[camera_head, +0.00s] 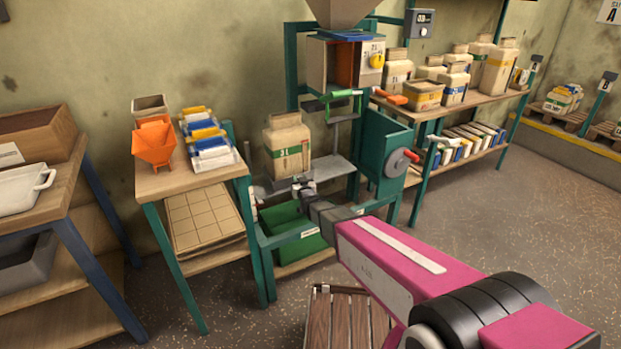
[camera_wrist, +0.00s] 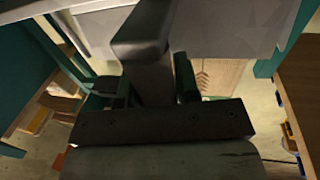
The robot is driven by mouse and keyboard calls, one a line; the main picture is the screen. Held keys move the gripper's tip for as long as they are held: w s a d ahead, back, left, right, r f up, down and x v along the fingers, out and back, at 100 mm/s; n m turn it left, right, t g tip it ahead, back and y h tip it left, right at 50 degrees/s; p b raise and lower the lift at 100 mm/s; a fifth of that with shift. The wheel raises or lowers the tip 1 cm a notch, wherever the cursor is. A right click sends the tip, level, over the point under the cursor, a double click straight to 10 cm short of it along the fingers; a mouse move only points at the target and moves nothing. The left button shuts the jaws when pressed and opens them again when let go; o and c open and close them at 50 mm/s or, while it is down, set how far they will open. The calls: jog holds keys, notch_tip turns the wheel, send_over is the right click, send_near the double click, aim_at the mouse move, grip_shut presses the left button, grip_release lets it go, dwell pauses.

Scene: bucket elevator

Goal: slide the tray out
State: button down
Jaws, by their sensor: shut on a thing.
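The grey metal tray (camera_head: 328,168) sits low in the green frame below the hopper. A beige paper sack (camera_head: 287,148) stands upright at its left side. My gripper (camera_head: 302,188) is at the tray's front edge and is shut there, apparently on the tray's front handle; the exact contact is hidden. In the wrist view, my gripper (camera_wrist: 162,70) is dark and close up, with pale grey surface beyond it and part of a sack with a printed wheat ear (camera_wrist: 213,78).
A green bin (camera_head: 292,240) lies below the tray. A slatted wooden platform (camera_head: 346,318) lies on the floor in front.

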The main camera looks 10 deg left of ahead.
jog(key=s+a, duration=0.1)
jog(key=a, duration=0.1)
jog(key=s+a, duration=0.1)
jog(key=a, duration=0.1)
jog(key=s+a, duration=0.2)
jog(key=shift+s+a, duration=0.1)
jog(key=shift+a, duration=0.15)
jog(key=c, duration=0.8)
grip_release()
jog(key=shift+s, duration=0.1)
jog(key=shift+c, duration=0.2)
jog(key=shift+s+d, duration=0.2)
jog(key=shift+s, duration=0.2)
send_near(281, 181)
jog(key=v, duration=0.4)
jog(key=shift+s+r, duration=0.15)
jog(key=shift+s, duration=0.1)
